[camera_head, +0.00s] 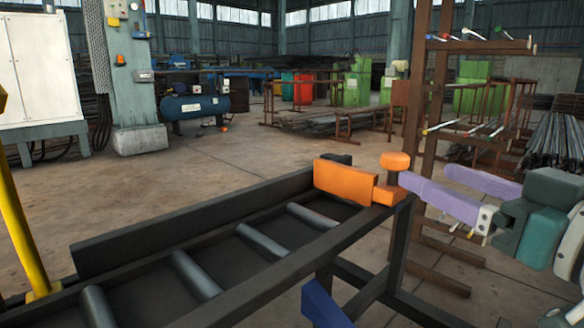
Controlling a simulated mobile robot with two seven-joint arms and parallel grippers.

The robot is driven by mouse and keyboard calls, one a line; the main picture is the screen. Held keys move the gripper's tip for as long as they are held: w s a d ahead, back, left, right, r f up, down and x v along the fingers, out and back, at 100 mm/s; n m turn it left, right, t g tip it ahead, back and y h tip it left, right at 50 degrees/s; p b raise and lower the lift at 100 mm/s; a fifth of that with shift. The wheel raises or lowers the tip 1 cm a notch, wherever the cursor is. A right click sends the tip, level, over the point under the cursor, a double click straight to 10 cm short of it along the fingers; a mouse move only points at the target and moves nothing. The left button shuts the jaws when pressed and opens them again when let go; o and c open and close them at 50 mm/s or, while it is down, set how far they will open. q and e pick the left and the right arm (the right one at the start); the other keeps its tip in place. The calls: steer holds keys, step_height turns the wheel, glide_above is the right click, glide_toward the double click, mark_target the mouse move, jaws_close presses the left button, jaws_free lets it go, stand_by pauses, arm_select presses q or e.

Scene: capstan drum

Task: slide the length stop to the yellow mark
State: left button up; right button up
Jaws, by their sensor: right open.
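The orange length stop (345,182) sits at the far right end of a dark roller table (165,240). Its flat plate stands across the rollers, and a post with a rounded orange knob (395,161) rises at its right side. My right gripper (426,177), with two purple fingers, comes in from the right. Its fingers are apart and empty. The nearer fingertip is very close to the stop's post; I cannot tell if they touch. I cannot make out a yellow mark on the rail for certain. My left gripper is not in view.
A yellow post (20,230) stands at the table's left end. A blue angled part (322,305) shows below the front rail. A brown rack (430,110) with rods stands behind my right gripper. The rollers are bare, and open floor lies behind the table.

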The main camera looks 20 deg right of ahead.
mark_target(405, 164)
steer(key=w+b, duration=0.1)
steer(key=w, duration=0.7)
steer(key=shift+w+b, duration=0.15)
steer(key=shift+b, duration=0.25)
jaws_close()
stand_by(1.0)
